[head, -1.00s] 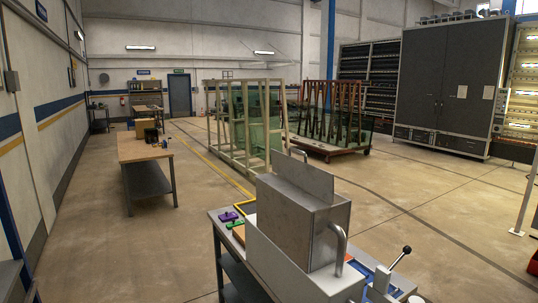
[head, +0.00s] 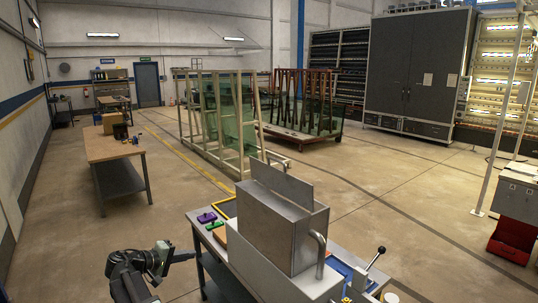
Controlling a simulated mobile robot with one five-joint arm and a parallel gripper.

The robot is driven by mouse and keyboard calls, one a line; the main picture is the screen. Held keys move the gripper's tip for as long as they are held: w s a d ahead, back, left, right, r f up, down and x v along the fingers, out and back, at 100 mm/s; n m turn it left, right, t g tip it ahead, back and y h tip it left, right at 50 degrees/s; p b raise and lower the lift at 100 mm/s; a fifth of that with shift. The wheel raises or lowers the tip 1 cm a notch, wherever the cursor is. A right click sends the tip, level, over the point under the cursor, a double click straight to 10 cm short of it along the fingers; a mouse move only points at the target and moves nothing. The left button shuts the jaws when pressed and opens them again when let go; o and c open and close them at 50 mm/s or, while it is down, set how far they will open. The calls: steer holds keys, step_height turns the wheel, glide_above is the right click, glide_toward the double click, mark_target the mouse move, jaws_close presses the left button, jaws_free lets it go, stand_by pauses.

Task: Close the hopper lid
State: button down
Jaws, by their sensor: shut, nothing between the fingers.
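The grey metal hopper box (head: 283,232) stands on a machine on the bench in the head view, with a curved handle (head: 320,255) on its right side. A flat metal panel (head: 281,181), which looks like the raised lid, stands upright along the top of the box. Its lower edge and hinge cannot be made out. My gripper (head: 190,256) is at the lower left, left of the hopper and apart from it. It is shut and empty, pointing right toward the bench.
Purple (head: 207,217) and green (head: 214,226) items lie on the bench left of the hopper. A lever with a black knob (head: 381,250) stands at its right front. A wooden-topped table (head: 110,146) is at the left. Open floor lies between.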

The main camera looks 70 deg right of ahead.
steer(key=s+d+r+g+h+p, duration=0.1)
steer(key=s+d+r+g+h, duration=0.1)
steer(key=s+d+r, duration=0.35)
steer(key=s+d+r+m+g+h+p, duration=0.1)
steer(key=s+d+r+g+p, duration=0.15)
steer(key=d+r, duration=0.5)
steer(key=s+d+r+g+h+p, duration=0.1)
steer(key=s+d+r+g+h, duration=0.25)
steer(key=r, duration=0.55)
step_height(320, 180, up, 4)
steer(key=t+y+p, duration=0.1)
steer(key=p, duration=0.2)
glide_above(277, 175)
steer(key=w+a, duration=0.2)
steer(key=a, duration=0.1)
steer(key=shift+f, duration=0.15)
steer(key=shift+a, duration=0.2)
steer(key=shift+d, duration=0.1)
